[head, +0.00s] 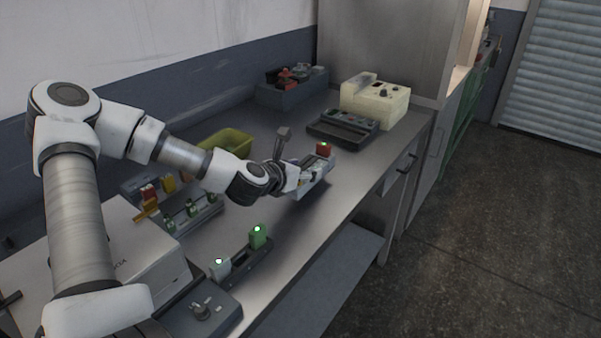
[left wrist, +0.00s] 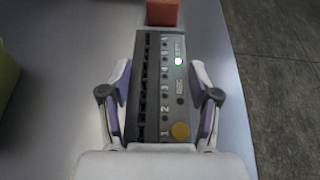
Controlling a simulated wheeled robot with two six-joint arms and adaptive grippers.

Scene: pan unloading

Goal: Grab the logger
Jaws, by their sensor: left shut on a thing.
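The logger (left wrist: 148,90) is a grey box with a dark slotted strip, numbered channels, a lit green-white light and a yellow button. In the left wrist view it lies between the two fingers of my left gripper (left wrist: 160,105), which is shut on its sides. In the head view the logger (head: 318,177) is on or just above the metal bench, partly hidden by my left gripper (head: 299,178); I cannot tell if it is lifted. An orange-red block (left wrist: 162,12) is at its far end, also seen in the head view (head: 324,149). My right gripper is out of view.
Behind are a dark keyed device (head: 343,129), a cream box (head: 376,99) and a dark blue bin (head: 291,91). Nearer are a vial rack (head: 190,217), a strip with lit blocks (head: 240,262) and a white box (head: 120,245). The bench's front edge is close.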

